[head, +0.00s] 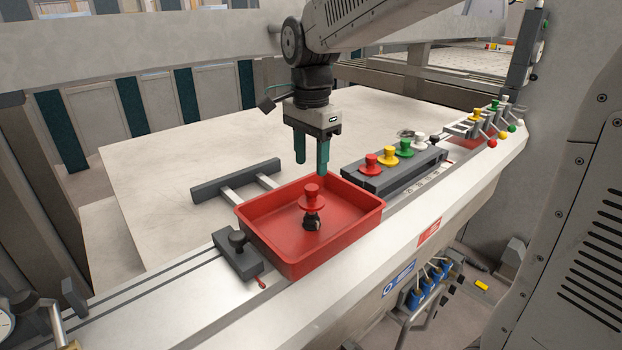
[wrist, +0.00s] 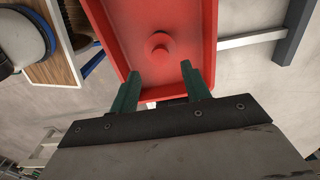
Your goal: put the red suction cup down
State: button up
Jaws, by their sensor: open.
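A red suction cup (head: 312,197) with a flanged knob top and a dark lower part stands in the red tray (head: 258,241), near its middle. It also shows in the wrist view (wrist: 160,46), seen from above inside the tray (wrist: 105,28). My gripper (head: 311,168) is open and empty above the tray's far edge, with its green fingers pointing down. In the wrist view the fingertips (wrist: 160,72) are apart, and the cup lies beyond them, touching neither.
A dark rack (head: 366,183) right of the tray bears red (head: 371,163), yellow (head: 389,148), green and white knobs. A dark clamp block (head: 238,256) stands at the tray's left. A grey bar frame (head: 235,180) lies behind on the wide pale sheet (head: 160,150), which is mostly clear.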

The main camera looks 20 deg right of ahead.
notch_tip(320, 180, up, 5)
jog(key=s+d+f+n, duration=0.25)
jog(key=s+n, duration=0.45)
jog(key=s, duration=0.6)
jog(key=s+f+n, duration=0.2)
jog(key=s+n, duration=0.1)
jog(key=s, duration=0.3)
jog(key=s+d+f+n+t, duration=0.1)
jog(key=s+f+n, duration=0.2)
jog(key=s, duration=0.3)
jog(key=shift+d+f+n, duration=0.25)
jog(key=shift+f+n, duration=0.05)
jog(key=shift+n, duration=0.4)
